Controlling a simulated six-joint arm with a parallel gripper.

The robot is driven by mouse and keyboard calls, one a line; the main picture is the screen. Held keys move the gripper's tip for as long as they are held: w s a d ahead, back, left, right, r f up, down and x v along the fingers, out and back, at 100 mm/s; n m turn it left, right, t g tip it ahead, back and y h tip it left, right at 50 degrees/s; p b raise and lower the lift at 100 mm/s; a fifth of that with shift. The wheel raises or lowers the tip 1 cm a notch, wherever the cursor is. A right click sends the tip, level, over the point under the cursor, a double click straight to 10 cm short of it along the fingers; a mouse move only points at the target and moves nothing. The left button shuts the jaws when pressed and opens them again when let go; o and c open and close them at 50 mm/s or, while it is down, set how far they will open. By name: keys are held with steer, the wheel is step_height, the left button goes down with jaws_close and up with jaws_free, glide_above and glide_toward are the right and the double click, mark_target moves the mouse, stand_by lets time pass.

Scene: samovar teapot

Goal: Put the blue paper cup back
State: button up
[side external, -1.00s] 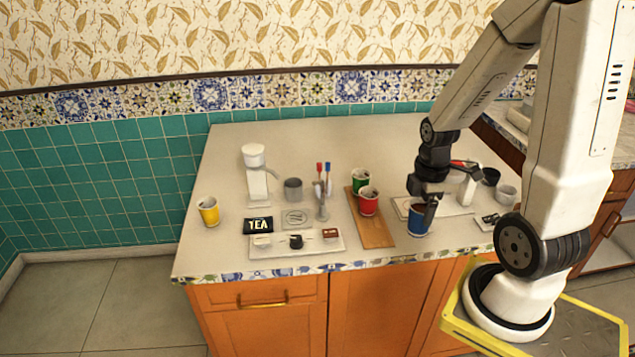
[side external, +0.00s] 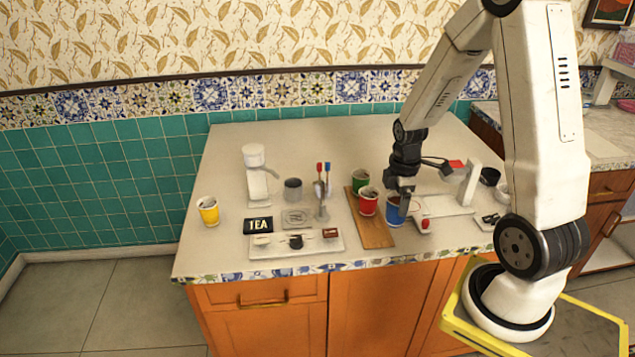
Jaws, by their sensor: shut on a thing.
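The blue paper cup (side external: 394,212) is upright with dark contents, at the right edge of the wooden board (side external: 372,232). My gripper (side external: 402,198) is shut on it from above and right, and its fingers hide part of the cup. I cannot tell whether the cup touches the board or hangs just above it. A red cup (side external: 368,204) stands on the board just left of the blue cup, very close to it. A green cup (side external: 360,181) stands behind the red one.
A yellow cup (side external: 208,212) stands far left. A white dispenser (side external: 256,175), a grey canister (side external: 293,190), a holder with red and blue sticks (side external: 322,200), a TEA sign (side external: 258,226) and a white tray (side external: 270,251) fill the middle. A white stand (side external: 470,188) is right. The board's front is bare.

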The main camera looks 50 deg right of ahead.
steer(key=w+d+f, duration=0.2)
steer(key=w+f, duration=0.3)
steer(key=f, duration=0.1)
steer(key=shift+w+d, duration=0.15)
steer(key=shift+d, duration=0.1)
steer(key=shift+w+d+f, duration=0.1)
steer(key=shift+f, duration=0.8)
steer(key=shift+w+d+f, duration=0.1)
steer(key=shift+f, duration=0.8)
steer(key=shift+f, duration=0.1)
steer(key=o, duration=0.6)
steer(key=shift+r, duration=6.15)
